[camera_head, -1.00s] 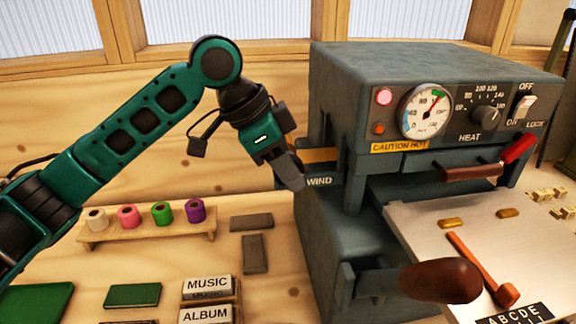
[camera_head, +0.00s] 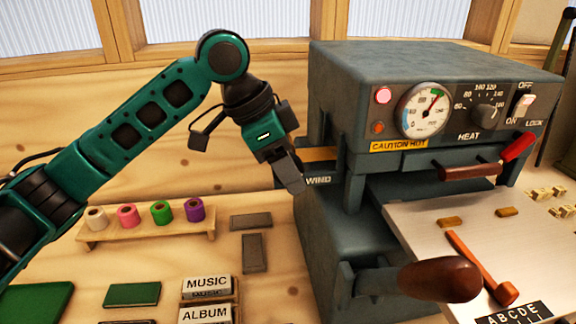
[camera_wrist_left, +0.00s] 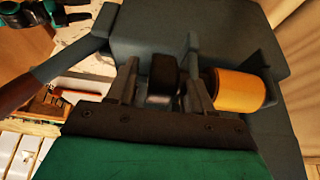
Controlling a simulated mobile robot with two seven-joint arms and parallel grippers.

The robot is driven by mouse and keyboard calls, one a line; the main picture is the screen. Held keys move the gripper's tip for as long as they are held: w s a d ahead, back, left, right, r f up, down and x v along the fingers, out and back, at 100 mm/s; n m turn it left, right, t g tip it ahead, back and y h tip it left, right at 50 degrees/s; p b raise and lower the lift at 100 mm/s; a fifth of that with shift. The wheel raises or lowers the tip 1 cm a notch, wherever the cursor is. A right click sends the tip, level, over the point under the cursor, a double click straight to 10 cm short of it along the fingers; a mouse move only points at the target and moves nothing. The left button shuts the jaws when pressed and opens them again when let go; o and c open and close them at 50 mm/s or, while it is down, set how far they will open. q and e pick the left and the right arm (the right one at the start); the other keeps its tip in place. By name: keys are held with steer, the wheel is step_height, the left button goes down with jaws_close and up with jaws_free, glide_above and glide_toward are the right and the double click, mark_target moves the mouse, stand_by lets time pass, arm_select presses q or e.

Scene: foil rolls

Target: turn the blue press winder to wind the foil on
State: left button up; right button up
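The blue-grey press (camera_head: 425,75) stands at the right in the head view, with a gold foil roll (camera_head: 322,154) at its left side above the WIND label. My left gripper (camera_head: 294,178) is at that side, fingers pointing down and right, and it hides the winder there. In the left wrist view, a dark block-like knob (camera_wrist_left: 163,75), which looks like the winder, sits between the two fingers of my left gripper (camera_wrist_left: 160,88). The fingers are apart, with a gap at the left finger. The gold roll (camera_wrist_left: 238,90) is just right of the right finger.
A wooden rack (camera_head: 150,229) with several small coloured rolls stands at the left. Grey blocks (camera_head: 251,221) and MUSIC and ALBUM blocks (camera_head: 207,287) lie on the bench. The press's brown handle (camera_head: 440,279) juts forward. Teal-black parts, perhaps my right arm, show in the left wrist view's corner.

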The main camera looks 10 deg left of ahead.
arm_select(q)
steer(key=shift+r, duration=0.1)
steer(key=v, duration=1.2)
steer(key=shift+r, duration=0.35)
steer(key=shift+s+a, duration=0.1)
